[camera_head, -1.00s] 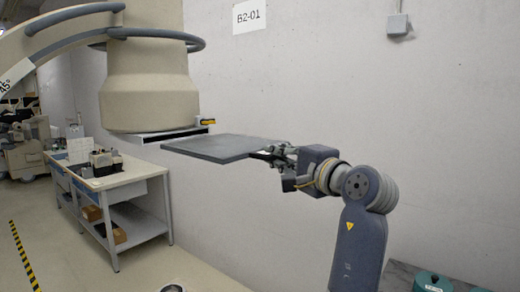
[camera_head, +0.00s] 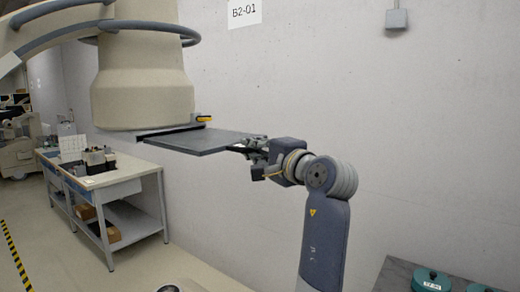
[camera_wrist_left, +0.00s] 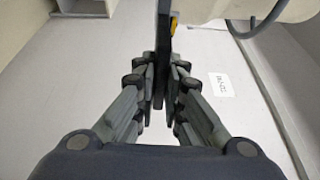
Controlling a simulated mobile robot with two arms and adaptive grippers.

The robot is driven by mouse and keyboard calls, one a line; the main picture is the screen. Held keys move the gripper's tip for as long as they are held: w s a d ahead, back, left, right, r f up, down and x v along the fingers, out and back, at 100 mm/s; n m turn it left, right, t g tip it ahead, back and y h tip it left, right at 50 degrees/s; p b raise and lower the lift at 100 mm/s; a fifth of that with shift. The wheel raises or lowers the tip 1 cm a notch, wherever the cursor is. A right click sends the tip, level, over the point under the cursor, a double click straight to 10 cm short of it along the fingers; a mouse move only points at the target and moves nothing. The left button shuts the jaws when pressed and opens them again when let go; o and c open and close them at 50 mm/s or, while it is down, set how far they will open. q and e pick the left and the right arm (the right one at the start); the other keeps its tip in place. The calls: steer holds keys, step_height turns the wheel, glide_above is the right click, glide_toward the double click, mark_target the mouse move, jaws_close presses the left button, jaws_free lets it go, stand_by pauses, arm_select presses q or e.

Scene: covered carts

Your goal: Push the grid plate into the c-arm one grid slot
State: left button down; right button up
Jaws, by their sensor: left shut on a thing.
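The grid plate (camera_head: 205,143) is a flat dark grey panel, held roughly level just under the c-arm's beige housing (camera_head: 145,85). The grid slot (camera_head: 160,131) shows as a narrow dark line along the housing's bottom. The plate's far edge lies close against or within this slot; I cannot tell how deep. My left gripper (camera_head: 258,146) is shut on the plate's near edge, to the right of the housing. In the left wrist view the plate (camera_wrist_left: 163,45) stands edge-on between the closed fingers (camera_wrist_left: 161,95). My right gripper is not in view.
A yellow-tipped part (camera_head: 203,118) sits at the housing's right side. A grey rail (camera_head: 150,30) curves round the housing. A workbench (camera_head: 120,178) with boxes stands below left. The plain wall (camera_head: 350,90) is behind. Teal round items (camera_head: 432,280) lie on a surface at bottom right.

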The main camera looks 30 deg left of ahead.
arm_select(q)
steer(key=shift+s+r, duration=0.15)
steer(key=shift+r, duration=0.1)
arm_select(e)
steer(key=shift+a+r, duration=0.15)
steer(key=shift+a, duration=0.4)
arm_select(q)
steer(key=shift+a+f, duration=0.1)
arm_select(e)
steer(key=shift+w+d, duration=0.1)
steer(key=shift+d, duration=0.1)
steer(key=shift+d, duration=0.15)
arm_select(q)
steer(key=shift+p, duration=0.3)
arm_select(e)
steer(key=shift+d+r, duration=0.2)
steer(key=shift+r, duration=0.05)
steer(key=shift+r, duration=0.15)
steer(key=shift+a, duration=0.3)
arm_select(q)
steer(key=shift+p, duration=0.35)
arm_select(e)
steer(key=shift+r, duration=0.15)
